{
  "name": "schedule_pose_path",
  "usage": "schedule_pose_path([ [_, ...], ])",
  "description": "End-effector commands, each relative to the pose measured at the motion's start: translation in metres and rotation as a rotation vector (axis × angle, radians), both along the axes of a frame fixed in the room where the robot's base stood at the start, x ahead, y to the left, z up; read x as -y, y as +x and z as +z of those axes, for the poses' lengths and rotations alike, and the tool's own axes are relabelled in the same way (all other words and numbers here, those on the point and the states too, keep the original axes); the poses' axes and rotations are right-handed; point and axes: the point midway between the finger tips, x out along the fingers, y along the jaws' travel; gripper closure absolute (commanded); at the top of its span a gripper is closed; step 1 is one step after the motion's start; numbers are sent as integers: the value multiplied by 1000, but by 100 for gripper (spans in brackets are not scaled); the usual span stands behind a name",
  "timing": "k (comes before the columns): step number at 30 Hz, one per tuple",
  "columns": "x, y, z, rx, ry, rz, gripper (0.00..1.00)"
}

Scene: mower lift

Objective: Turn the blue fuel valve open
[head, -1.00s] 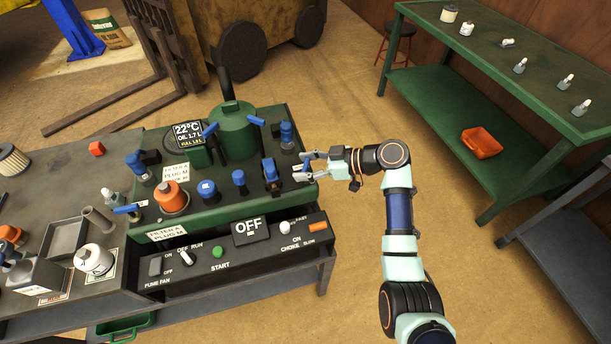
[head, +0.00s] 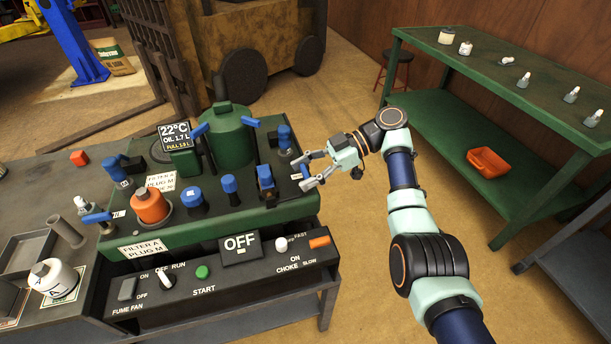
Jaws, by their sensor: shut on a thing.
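The blue fuel valve (head: 305,171) is a small blue handle at the right edge of the green machine, in the head view. My gripper (head: 301,173) is shut on it, with one finger on its far side and one on its near side. The fingers hide part of the handle, so its exact angle is hard to tell. A small white label lies beside it, partly covered.
Other blue fittings stand close by on the machine, including a blue clip (head: 265,177) and a blue-topped plug (head: 284,138). A panel reading OFF (head: 241,243) sits in front. A green bench (head: 450,85) stands at the right, with open floor between.

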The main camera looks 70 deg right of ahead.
Motion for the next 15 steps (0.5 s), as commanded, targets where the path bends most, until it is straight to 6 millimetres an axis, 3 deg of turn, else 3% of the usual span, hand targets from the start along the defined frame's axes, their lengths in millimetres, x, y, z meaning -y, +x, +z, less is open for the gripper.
schedule_pose_path([
  [10,0,0,-3,-6,2,0,75],
  [11,0,0,-4,-6,2,0,36],
  [15,0,0,-3,-4,2,0,15],
])
